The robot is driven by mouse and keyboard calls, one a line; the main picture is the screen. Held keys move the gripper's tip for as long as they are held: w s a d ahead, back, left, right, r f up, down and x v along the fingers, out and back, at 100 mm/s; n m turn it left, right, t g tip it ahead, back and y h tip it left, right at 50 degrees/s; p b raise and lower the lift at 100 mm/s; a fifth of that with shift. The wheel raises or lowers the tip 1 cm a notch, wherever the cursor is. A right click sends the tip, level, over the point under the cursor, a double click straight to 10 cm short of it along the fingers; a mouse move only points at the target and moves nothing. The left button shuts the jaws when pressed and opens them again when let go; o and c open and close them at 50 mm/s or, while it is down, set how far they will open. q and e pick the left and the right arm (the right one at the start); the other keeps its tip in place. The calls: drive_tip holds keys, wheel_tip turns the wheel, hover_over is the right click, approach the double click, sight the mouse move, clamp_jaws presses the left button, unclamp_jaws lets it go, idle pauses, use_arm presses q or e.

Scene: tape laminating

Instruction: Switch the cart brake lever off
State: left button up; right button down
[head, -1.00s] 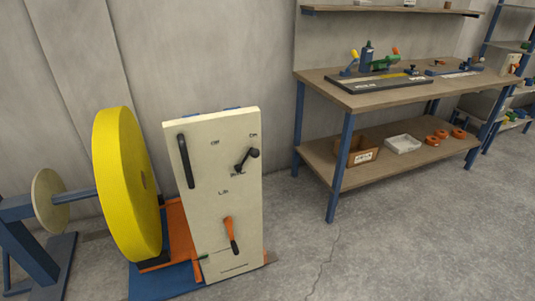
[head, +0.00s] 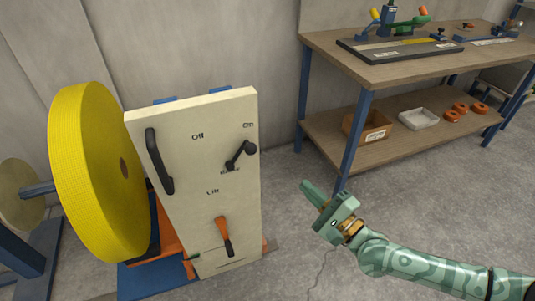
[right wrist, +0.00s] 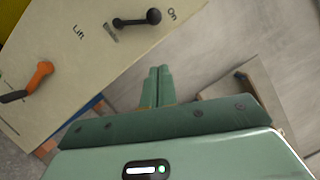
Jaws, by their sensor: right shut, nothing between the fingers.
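The cart's cream panel (head: 180,225) stands at the left, with a black brake lever (head: 241,154) on its upper right. The lever slants up and right, its knob end near the "On" label; "Off" is printed further left. The lever also shows in the right wrist view (right wrist: 137,20), with its knob beside "On". My right gripper (head: 308,188) is shut and empty, to the right of the panel and apart from it, lower than the brake lever. Its closed fingers (right wrist: 157,85) show in the right wrist view, below the lever. My left gripper is not in view.
The panel also bears an orange-and-black lever (head: 223,232) and a black handle (head: 158,160). A large yellow tape roll (head: 90,170) stands to its left. A workbench (head: 400,65) with a lower shelf is at the right. Grey floor is clear between panel and bench.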

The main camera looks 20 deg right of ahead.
drive_tip(key=shift+w+f, duration=0.15)
drive_tip(key=s+a+r+x, duration=0.1)
drive_tip(key=a+x, duration=0.1)
drive_tip(key=x, duration=1)
drive_tip(key=shift+w+a+r, duration=0.15)
drive_tip(key=shift+w+a, duration=0.15)
drive_tip(key=shift+a, duration=0.05)
drive_tip(key=shift+r, duration=0.1)
